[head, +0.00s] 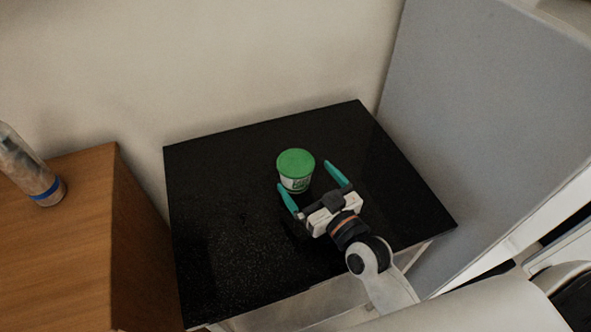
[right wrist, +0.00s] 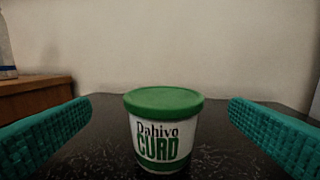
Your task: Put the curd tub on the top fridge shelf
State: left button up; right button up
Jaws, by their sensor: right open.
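The curd tub (head: 295,170) is white with a green lid and stands upright on a black tabletop (head: 225,220). In the right wrist view the tub (right wrist: 163,130) is centred, and its label reads "Dahivo CURD". My right gripper (head: 308,182) is open, with teal fingers pointing at the tub from the front right. In the right wrist view the fingers stand left and right of the tub, with gaps on both sides. My left gripper is out of view. No fridge shelf can be made out.
A wooden cabinet (head: 70,240) stands at the left with a bottle (head: 28,168) on it. A tall grey panel (head: 470,110) rises right of the black table. A wall is behind. The tabletop around the tub is otherwise clear.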

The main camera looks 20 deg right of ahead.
aim_at(287, 152)
jog(key=x, duration=0.6)
jog(key=shift+w+d+f, duration=0.1)
jog(key=shift+w+f, duration=0.15)
jog(key=shift+f, duration=0.1)
jog(key=shift+s, duration=0.1)
jog(key=shift+c, duration=0.2)
jog(key=c, duration=1.2)
jog(key=shift+r, duration=0.1)
jog(key=shift+c, duration=0.8)
